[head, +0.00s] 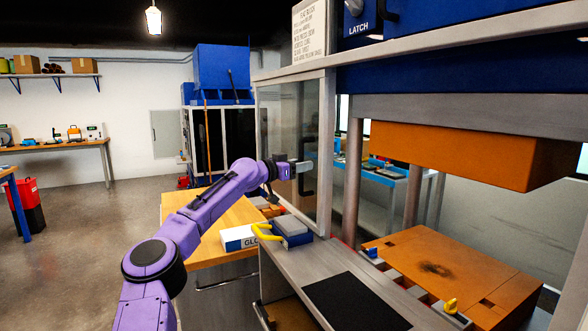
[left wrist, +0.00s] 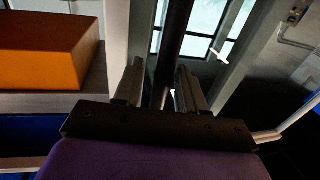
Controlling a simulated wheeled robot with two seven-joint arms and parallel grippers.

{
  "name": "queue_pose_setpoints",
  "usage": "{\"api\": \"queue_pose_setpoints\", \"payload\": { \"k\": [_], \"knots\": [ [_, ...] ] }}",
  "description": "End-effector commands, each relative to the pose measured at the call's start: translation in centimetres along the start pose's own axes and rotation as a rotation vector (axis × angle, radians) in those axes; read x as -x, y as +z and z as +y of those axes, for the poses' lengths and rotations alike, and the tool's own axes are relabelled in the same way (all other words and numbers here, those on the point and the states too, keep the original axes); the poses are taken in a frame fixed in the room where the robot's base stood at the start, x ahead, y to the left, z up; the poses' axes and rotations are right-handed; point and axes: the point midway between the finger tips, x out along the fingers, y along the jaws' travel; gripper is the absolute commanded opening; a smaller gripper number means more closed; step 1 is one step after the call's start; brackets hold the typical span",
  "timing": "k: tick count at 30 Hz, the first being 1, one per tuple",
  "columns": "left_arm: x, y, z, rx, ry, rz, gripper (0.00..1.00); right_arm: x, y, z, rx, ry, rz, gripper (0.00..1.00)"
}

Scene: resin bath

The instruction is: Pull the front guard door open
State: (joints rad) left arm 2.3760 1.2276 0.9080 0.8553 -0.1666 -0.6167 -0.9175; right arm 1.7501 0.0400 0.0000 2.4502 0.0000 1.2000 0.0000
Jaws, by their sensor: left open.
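The guard door (head: 285,110) is a clear panel in a grey metal frame at the front left of the press. A dark upright handle (head: 307,180) is on it. My left gripper (head: 299,166) is at the handle, with my purple arm reaching in from the lower left. In the left wrist view, the dark handle bar (left wrist: 176,40) runs between the two fingers of my left gripper (left wrist: 160,85). The fingers are open, with gaps beside the bar; contact cannot be told. My right gripper is not in view.
An orange upper block (head: 450,155) hangs over an orange lower block (head: 430,262) in the press. A grey ledge (head: 290,263) with a black mat (head: 357,300) lies in front. A wooden bench (head: 180,210) and a glove box (head: 238,238) stand below my arm.

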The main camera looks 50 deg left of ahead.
Motion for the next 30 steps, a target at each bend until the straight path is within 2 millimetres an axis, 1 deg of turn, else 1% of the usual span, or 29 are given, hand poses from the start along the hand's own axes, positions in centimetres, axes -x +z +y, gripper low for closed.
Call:
{"api": "queue_pose_setpoints", "payload": {
  "k": [12, 14, 16, 18, 22, 30],
  "knots": [
    [6.0, 0.4, 0.2, 0.001, 0.005, 0.006, 0.4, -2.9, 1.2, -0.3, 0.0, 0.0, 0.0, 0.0],
    [6.7, 0.4, 0.2, 0.002, 0.005, 0.004, 0.4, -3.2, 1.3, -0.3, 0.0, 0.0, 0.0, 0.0],
    [7.7, 0.8, 0.3, 0.001, 0.008, 0.004, 0.4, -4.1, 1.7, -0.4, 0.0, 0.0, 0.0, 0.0],
    [8.5, 0.6, 0.3, 0.0, 0.008, 0.001, 0.4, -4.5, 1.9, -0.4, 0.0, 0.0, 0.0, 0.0],
    [9.2, 0.4, 0.3, 0.0, 0.005, -0.003, 0.4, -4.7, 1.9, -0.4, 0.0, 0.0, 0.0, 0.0],
    [9.2, 0.2, 0.3, 0.0, 0.004, -0.004, 0.4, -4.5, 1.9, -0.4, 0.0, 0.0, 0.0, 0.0]
  ]
}}
